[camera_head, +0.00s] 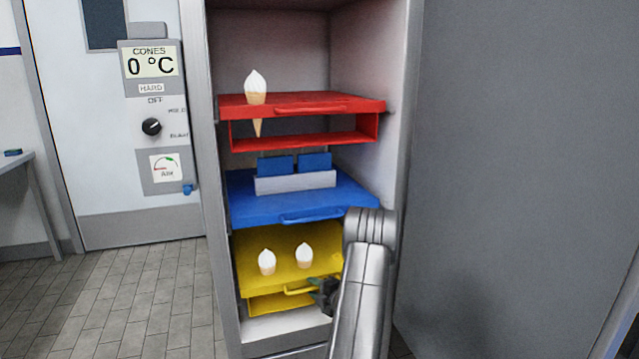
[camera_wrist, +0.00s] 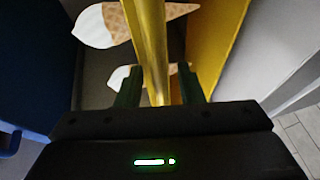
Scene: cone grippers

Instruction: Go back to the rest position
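My gripper (camera_head: 325,294) is low at the right end of the yellow drawer's handle (camera_head: 300,291), partly hidden by my arm. In the wrist view the two dark green fingers (camera_wrist: 158,85) stand apart on either side of a yellow bar (camera_wrist: 148,35). A gap shows beside the bar, so the fingers look open; contact is hard to judge. The yellow drawer (camera_head: 285,243) is pulled out and holds two white-topped cones (camera_head: 267,262) (camera_head: 304,256). A cone (camera_wrist: 105,25) also shows behind the bar in the wrist view.
Above are a blue shelf (camera_head: 345,196) with blue blocks in a grey holder (camera_head: 295,181), and a red shelf (camera_head: 350,105) with one upright cone (camera_head: 256,90). The cabinet's grey side (camera_head: 500,150) stands close on the right. Floor (camera_head: 130,300) at left is clear.

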